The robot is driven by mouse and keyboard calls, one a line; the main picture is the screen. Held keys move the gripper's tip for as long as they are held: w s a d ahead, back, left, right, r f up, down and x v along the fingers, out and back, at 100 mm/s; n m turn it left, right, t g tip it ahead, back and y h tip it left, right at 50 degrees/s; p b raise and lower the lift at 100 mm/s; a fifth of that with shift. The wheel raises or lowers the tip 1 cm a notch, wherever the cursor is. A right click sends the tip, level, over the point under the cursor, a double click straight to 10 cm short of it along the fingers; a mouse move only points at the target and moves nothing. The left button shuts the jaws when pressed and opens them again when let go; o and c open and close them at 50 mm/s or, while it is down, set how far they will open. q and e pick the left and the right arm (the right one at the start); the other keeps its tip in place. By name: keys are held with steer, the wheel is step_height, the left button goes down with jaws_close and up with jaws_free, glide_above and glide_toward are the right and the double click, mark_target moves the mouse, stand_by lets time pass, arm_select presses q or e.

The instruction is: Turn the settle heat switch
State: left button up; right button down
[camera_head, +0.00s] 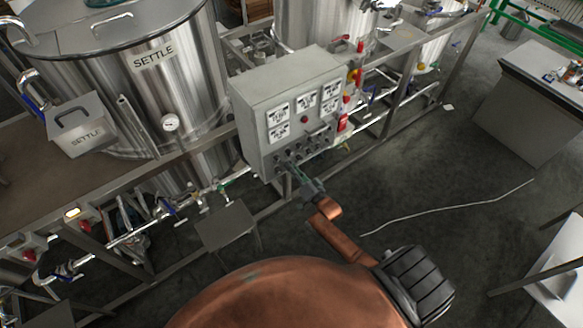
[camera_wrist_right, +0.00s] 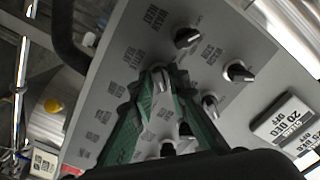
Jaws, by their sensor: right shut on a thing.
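The grey control box (camera_head: 292,108) stands before the tanks, with rows of small black switches on the lower part of its front. My right gripper (camera_head: 291,170) reaches up to this lower part. In the right wrist view my right gripper (camera_wrist_right: 161,88) has its green fingers closed around a switch knob (camera_wrist_right: 158,77) with a pale pointer. The large steel tank marked SETTLE (camera_head: 170,95) stands left of the box. My left gripper is not in view.
Other black knobs (camera_wrist_right: 187,38) sit close around the held one. A small metal platform (camera_head: 226,226) stands below left of the box. The floor (camera_head: 420,165) to the right is mostly clear, with a pale hose.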

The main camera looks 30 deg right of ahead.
steer(key=shift+m, duration=1.6)
steer(key=c, duration=2.1)
jaws_free()
steer(key=s, duration=0.8)
steer(key=s+d, duration=0.1)
steer(key=s, duration=0.3)
steer(key=shift+f, duration=0.1)
